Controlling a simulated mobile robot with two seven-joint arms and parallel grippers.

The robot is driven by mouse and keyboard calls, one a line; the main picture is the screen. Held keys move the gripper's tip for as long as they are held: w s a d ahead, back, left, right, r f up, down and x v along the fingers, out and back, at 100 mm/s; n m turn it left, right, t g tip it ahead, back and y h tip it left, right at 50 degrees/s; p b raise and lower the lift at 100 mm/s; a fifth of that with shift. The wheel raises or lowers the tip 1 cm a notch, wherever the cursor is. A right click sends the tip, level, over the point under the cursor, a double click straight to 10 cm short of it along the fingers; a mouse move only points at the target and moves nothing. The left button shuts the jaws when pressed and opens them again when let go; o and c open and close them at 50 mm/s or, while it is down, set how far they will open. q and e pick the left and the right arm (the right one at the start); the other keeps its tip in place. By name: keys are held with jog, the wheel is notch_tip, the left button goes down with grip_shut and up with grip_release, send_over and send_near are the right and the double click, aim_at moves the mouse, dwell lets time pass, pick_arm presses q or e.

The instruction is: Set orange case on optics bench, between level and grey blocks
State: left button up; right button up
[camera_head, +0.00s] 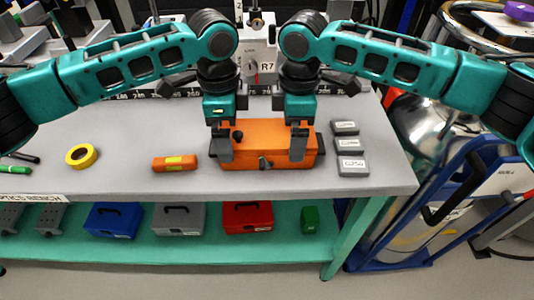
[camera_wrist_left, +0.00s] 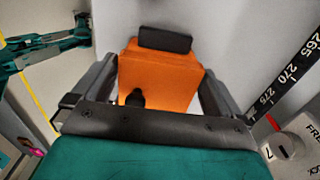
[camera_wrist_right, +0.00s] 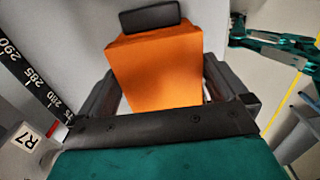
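The orange case (camera_head: 265,138) appears to rest on the optics bench (camera_head: 110,125), between the orange level (camera_head: 174,163) on its left and the grey blocks (camera_head: 352,166) on its right. My left gripper (camera_head: 222,145) is over the case's left part and my right gripper (camera_head: 298,142) over its right part. The wrist views show the case between each gripper's fingers, in the left one (camera_wrist_left: 160,75) and the right one (camera_wrist_right: 155,70). Small gaps show beside the case, so both grippers look open. The case's far side is hidden in the head view.
A yellow tape roll (camera_head: 82,156) and a green marker (camera_head: 15,169) lie at the bench's left. Blue (camera_head: 112,220), grey (camera_head: 179,218) and red (camera_head: 247,217) cases stand on the shelf below. A ruler strip (camera_head: 140,95) and instruments line the back.

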pick_arm(q)
notch_tip(320, 180, up, 12)
pick_arm(e)
notch_tip(320, 180, up, 12)
dwell(0.8)
pick_arm(q)
jog(key=shift+s, duration=0.1)
pick_arm(e)
jog(key=shift+s, duration=0.1)
